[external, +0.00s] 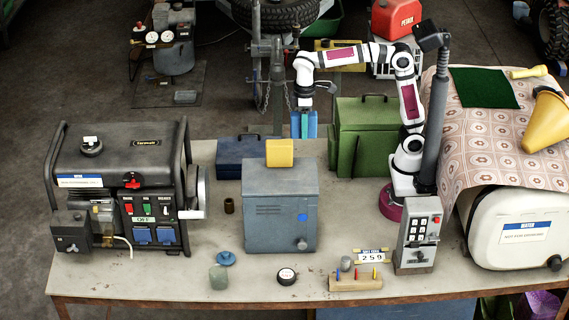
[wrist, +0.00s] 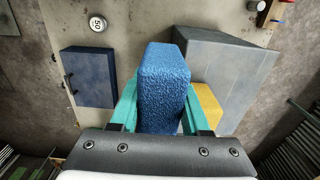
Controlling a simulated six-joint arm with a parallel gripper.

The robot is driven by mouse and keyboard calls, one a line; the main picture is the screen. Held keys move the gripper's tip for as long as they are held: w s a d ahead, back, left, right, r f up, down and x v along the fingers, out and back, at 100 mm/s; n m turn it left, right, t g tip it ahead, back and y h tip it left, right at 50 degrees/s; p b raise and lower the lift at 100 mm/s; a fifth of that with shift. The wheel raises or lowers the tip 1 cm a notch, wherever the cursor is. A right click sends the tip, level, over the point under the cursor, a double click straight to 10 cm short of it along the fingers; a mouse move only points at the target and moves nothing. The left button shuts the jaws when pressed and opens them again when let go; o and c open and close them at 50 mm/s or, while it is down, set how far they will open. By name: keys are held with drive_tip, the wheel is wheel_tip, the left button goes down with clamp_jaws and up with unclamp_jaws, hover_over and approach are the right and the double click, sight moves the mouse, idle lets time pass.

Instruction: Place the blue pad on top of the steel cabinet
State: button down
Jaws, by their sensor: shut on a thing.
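The blue pad (wrist: 164,85) is a rough-textured block held between the teal fingers of my gripper (wrist: 162,110) in the wrist view. In the external view the pad (external: 305,126) hangs below my gripper (external: 304,117), in the air near the table's back edge. The steel cabinet (external: 279,215) is a grey box standing mid-table. It also shows at the right in the wrist view (wrist: 225,65). The pad is apart from the cabinet, behind and to the right of its top in the external view.
A yellow block (external: 280,153) sits on the cabinet's top, toward the back. A navy box (external: 238,160) stands behind the cabinet to the left, a green case (external: 362,135) to the right. A generator (external: 120,180) fills the table's left; a control box (external: 418,235) stands right.

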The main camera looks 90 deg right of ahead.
wheel_tip(320, 180, up, 10)
drive_tip(key=shift+w+f, duration=0.1)
drive_tip(key=shift+f, duration=0.05)
drive_tip(key=shift+r+m, duration=0.3)
drive_tip(key=shift+r, duration=0.1)
drive_tip(key=m, duration=0.1)
drive_tip(key=w+a+m, duration=0.1)
drive_tip(key=m, duration=0.3)
drive_tip(key=shift+w+a+r, duration=0.15)
drive_tip(key=shift+w+a, duration=0.1)
drive_tip(key=shift+w, duration=0.05)
drive_tip(key=w+a+m, duration=0.3)
drive_tip(key=a+m, duration=0.2)
drive_tip(key=m, duration=2.5)
hover_over(279, 177)
drive_tip(key=f, duration=0.1)
wheel_tip(279, 177, down, 15)
drive_tip(key=shift+r, duration=0.2)
drive_tip(key=shift+f, duration=0.15)
drive_tip(key=c, duration=0.7)
unclamp_jaws()
drive_tip(key=shift+o, duration=0.2)
